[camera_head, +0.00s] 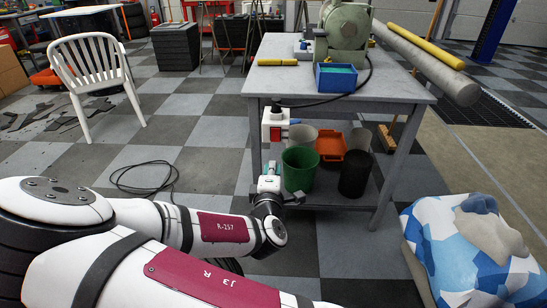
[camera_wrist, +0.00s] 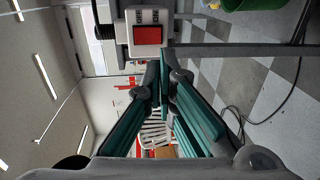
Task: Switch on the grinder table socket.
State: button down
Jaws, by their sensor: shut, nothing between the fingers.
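The grinder table socket (camera_head: 274,126) is a small white box with a red rocker switch, fixed at the table's front left leg. In the wrist view the socket (camera_wrist: 148,52) appears sideways at the top, with its red switch (camera_wrist: 147,35) facing me. A dark plug sits in it. Whether the switch is on or off I cannot tell. My gripper (camera_head: 270,182) is below the socket in the head view. In the wrist view its teal fingers (camera_wrist: 163,78) are shut and empty, the tips just short of the socket in the picture; contact is not visible.
The grey table (camera_head: 410,94) carries a green grinder (camera_head: 345,28) and a blue tray (camera_head: 335,86). A green bin (camera_head: 299,170), an orange crate (camera_head: 331,146) and a dark bin (camera_head: 355,174) stand on its lower shelf. A white chair (camera_head: 93,62) and a floor cable (camera_head: 145,178) are left.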

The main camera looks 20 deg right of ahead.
aim_at(275, 141)
jog(key=b+x, duration=0.3)
jog(key=x, duration=1)
jog(key=shift+w, duration=0.1)
jog(key=shift+w+d+f, duration=0.15)
jog(key=shift+w+f, duration=0.05)
jog(key=shift+w, duration=0.1)
jog(key=v, duration=1.2)
